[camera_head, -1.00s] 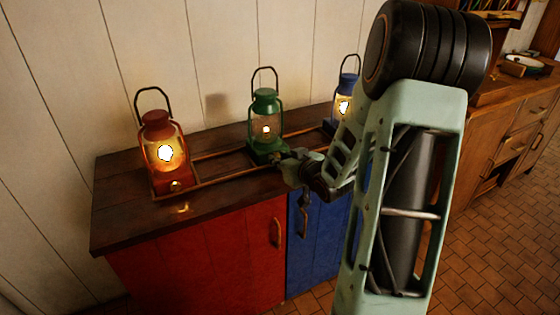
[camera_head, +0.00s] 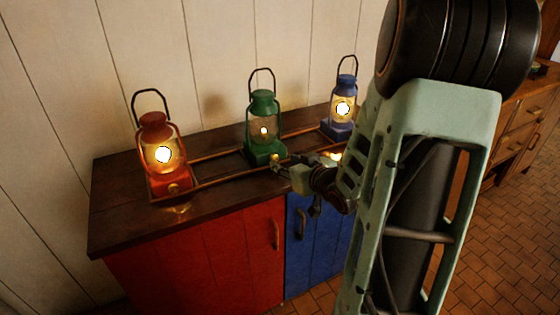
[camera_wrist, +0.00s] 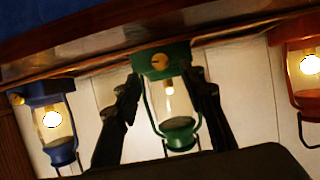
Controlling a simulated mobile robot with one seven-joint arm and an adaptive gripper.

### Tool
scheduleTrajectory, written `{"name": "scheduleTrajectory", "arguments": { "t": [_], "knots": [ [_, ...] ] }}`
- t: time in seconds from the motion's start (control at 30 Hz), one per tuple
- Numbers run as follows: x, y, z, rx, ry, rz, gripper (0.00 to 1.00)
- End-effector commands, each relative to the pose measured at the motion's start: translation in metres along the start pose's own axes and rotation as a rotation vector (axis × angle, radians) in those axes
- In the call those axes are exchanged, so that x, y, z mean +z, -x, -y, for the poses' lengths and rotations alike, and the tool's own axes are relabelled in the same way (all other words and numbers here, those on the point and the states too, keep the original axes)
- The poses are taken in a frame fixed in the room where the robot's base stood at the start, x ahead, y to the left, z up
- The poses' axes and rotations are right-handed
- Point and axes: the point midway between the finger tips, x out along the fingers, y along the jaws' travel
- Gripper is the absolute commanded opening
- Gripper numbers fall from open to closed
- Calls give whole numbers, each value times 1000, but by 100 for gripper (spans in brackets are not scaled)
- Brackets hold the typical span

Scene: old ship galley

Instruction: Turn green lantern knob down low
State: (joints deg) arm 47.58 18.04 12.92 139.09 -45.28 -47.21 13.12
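The green lantern (camera_head: 264,135) stands upright on the wooden counter between a red and a blue lantern. A small, low flame shows inside its glass. Its brass knob (camera_head: 275,159) is on the base, facing my arm. In the upside-down wrist view the green lantern (camera_wrist: 175,100) and its knob (camera_wrist: 160,61) appear between my two dark fingers. My gripper (camera_head: 290,170) is just in front of and to the right of the knob, apparently clear of it. In the wrist view my gripper (camera_wrist: 165,80) is open and empty, its fingers apart on either side of the lantern.
The red lantern (camera_head: 154,132) at left and the blue lantern (camera_head: 338,128) at right burn brightly. A thin rail (camera_head: 215,182) runs along the counter around the lanterns. Red (camera_head: 200,250) and blue cabinet doors lie below. My arm hides the counter's right part.

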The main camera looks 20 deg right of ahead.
Motion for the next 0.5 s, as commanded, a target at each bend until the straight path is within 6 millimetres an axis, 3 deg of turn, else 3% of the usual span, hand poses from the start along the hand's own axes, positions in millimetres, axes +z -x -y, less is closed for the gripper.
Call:
{"name": "scheduleTrajectory", "arguments": {
  "t": [0.2, 0.5],
  "knots": [
    [0, 38, 0, 2, 1, 0, 37],
    [0, 60, 0, 1, 0, 1, 37]
  ]
}}
